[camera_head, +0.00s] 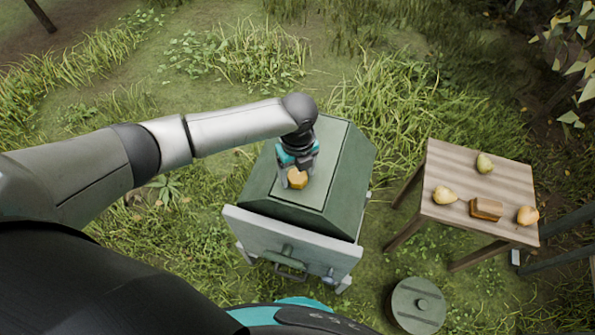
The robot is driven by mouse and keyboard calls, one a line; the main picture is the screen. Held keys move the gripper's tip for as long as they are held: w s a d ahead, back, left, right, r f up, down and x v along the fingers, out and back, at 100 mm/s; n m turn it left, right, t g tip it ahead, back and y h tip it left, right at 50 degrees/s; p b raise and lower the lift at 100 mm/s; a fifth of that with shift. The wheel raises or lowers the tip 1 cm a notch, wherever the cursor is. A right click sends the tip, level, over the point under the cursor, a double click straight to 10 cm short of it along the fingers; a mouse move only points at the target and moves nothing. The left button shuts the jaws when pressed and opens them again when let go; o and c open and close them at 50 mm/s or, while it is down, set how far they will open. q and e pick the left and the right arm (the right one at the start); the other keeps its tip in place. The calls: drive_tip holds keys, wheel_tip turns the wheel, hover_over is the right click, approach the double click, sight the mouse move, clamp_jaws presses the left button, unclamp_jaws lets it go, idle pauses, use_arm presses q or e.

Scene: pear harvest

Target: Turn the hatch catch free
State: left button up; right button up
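A dark green box (337,195) with sloping sides and a flat top panel stands on the grass in the middle. A pale front board (240,223) carries a small green-grey fitting (287,251), a dark handle below it, and another small fitting (330,275) at the right. I cannot tell which part is the hatch catch. My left gripper (297,174) points down over the top panel. A small yellow-orange piece (297,179) shows at its fingertips; I cannot tell if it is gripped or only touched. My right gripper does not show.
A wooden table (470,164) at the right bears several things: pears (484,163) and a brown block (487,209). A round green lidded container (418,304) stands at the lower right. Grass lies around the box, with open ground behind it.

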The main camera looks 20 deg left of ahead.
use_arm(q)
drive_tip(key=c, duration=1)
drive_tip(key=shift+c, duration=0.2)
drive_tip(key=n+p, duration=0.3)
drive_tip(key=shift+r, duration=0.2)
drive_tip(key=n+p, duration=0.3)
drive_tip(key=n, duration=0.1)
drive_tip(key=shift+n+p, duration=0.35)
drive_tip(key=shift+n, duration=0.05)
drive_tip(key=n+p, duration=0.2)
drive_tip(key=n, duration=0.3)
drive_tip(key=shift+f+p, duration=0.1)
drive_tip(key=shift+p, duration=0.3)
drive_tip(key=n+p, duration=0.1)
drive_tip(key=n, duration=0.4)
drive_tip(key=shift+f+p, duration=0.1)
drive_tip(key=shift+p, duration=0.2)
